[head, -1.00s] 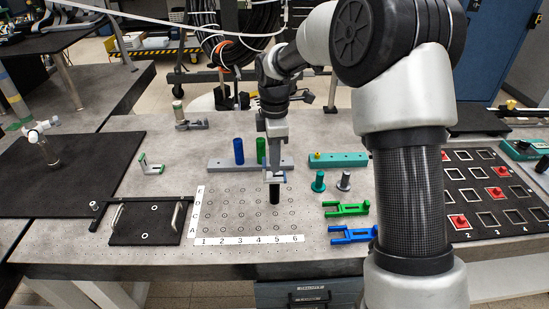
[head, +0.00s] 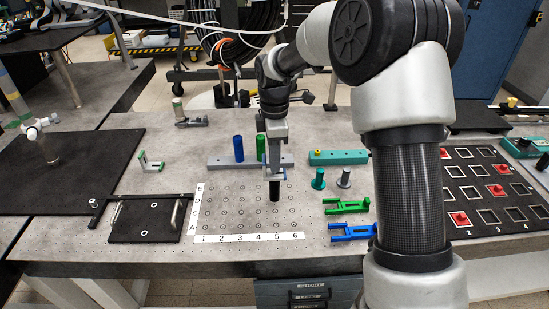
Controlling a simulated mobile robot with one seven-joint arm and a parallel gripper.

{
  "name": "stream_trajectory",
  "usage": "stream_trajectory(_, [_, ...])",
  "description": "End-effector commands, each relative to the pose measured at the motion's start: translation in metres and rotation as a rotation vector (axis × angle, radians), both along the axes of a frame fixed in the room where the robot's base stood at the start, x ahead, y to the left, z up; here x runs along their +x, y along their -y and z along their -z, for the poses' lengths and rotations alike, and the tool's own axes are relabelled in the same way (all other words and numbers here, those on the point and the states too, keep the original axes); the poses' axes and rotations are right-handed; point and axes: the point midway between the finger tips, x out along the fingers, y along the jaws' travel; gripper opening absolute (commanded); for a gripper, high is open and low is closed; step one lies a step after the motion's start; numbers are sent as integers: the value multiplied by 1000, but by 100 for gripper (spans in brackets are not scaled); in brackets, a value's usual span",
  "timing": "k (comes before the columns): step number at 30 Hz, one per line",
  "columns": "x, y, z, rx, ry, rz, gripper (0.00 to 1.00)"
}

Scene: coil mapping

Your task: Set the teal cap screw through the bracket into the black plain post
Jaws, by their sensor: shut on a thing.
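The black plain post (head: 274,191) stands upright at the grid board near column 5. My gripper (head: 276,178) points down and is shut on the top of this post. Whether the post's foot is seated or just above the board is too small to tell. The teal cap screw (head: 318,179) stands on its broad head to the right of the board, apart from my gripper. Fork-shaped brackets lie further right: a green one (head: 348,207) and a blue one (head: 352,232). A small green and grey angled bracket (head: 152,163) stands left of the board.
A grey rack (head: 222,163) with blue and green posts is behind my gripper. A teal block (head: 338,158) lies behind the screws. A black plate with handles (head: 144,222) lies left of the grid board (head: 225,215).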

Motion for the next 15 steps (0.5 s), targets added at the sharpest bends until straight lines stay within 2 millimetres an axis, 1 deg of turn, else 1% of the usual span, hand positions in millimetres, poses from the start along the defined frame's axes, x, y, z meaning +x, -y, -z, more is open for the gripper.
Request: stream_trajectory(15, [0, 0, 9, 0, 0, 0, 0])
